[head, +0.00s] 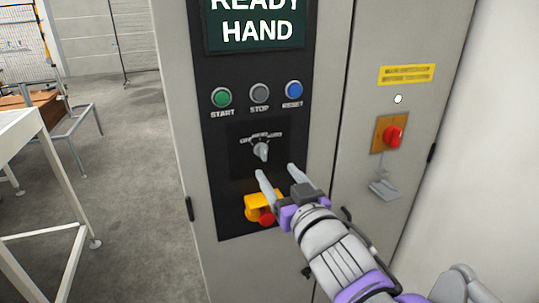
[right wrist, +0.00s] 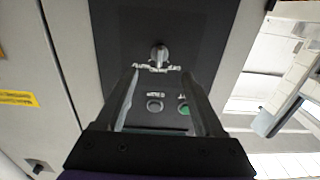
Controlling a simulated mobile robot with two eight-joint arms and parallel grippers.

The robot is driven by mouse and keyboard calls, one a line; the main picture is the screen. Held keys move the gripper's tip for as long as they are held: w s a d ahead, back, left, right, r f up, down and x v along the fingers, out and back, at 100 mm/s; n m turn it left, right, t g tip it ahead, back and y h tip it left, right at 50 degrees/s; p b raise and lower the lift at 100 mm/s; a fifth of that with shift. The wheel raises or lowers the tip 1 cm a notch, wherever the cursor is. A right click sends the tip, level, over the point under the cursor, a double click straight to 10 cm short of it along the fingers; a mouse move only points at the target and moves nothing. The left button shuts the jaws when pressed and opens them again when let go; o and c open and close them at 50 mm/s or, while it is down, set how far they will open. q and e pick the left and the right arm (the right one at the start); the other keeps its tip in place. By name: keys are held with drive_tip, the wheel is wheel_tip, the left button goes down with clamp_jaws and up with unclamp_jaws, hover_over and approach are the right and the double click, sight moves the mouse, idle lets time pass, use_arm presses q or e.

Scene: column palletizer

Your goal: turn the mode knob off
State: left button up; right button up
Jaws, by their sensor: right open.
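The mode knob (head: 260,151) is a small grey selector on the black control panel (head: 215,170). An arc of position labels runs above it; OFF is at the left end. Its exact pointing is hard to tell. My right gripper (head: 278,170) is open and empty, its two fingers just below and right of the knob in the head view. In the right wrist view the knob (right wrist: 159,55) sits just beyond the gap between the open fingertips (right wrist: 160,72), apart from them. My left gripper is not in view.
A screen (head: 255,25) reads READY HAND. Below it are green START (head: 222,97), grey STOP (head: 259,93) and blue RESET (head: 293,89) buttons. A yellow-based red emergency button (head: 265,215) lies close under my right fingers. A red rotary switch (head: 392,137) is at the right.

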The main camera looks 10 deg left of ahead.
sight(265, 156)
drive_tip(key=p+x, duration=0.1)
drive_tip(key=x, duration=0.7)
drive_tip(key=shift+w+a+f, duration=0.1)
drive_tip(key=shift+w+a, duration=0.05)
drive_tip(key=shift+w, duration=0.05)
clamp_jaws()
